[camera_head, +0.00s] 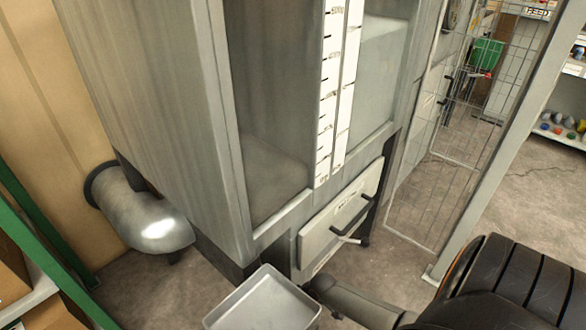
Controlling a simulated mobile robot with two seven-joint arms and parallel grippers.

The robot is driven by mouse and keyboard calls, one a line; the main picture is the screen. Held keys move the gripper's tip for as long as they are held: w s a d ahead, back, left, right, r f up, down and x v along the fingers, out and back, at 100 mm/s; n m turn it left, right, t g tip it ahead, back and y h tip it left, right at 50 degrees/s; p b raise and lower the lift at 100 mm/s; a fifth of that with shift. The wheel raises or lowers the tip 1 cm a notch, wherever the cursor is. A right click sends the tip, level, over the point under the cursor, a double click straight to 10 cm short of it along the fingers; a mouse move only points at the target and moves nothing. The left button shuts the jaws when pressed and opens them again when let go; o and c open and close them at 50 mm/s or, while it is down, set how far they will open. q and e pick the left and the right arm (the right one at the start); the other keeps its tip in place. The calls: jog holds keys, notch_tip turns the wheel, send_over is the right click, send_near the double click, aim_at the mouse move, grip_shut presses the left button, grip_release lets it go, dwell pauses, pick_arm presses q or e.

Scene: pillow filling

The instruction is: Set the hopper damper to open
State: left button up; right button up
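The tall grey metal hopper (170,90) fills the middle of the head view, with windows and a white scale strip (326,110) on its front. My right arm (365,308) comes in from the lower right. Its dark end (321,285) is beside a metal tray's right rim; its fingers are not clear. My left gripper is out of view.
The grey metal tray (262,300) is in front of the hopper's base. A curved metal duct (150,222) is at left, near green-framed shelving (40,255). A wire mesh panel (450,130) stands at right. Bare floor shows beyond it.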

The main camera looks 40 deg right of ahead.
grip_shut()
jog(key=shift+s, duration=0.1)
dwell(0.9)
jog(key=shift+s, duration=0.15)
pick_arm(q)
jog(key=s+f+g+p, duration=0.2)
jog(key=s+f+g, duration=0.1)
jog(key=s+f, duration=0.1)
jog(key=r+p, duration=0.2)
jog(key=p, duration=0.1)
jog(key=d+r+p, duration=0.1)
jog(key=p, duration=0.1)
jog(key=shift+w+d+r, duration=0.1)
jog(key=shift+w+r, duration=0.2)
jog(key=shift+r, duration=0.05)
pick_arm(e)
jog(key=s+d, duration=0.2)
jog(key=s, duration=2)
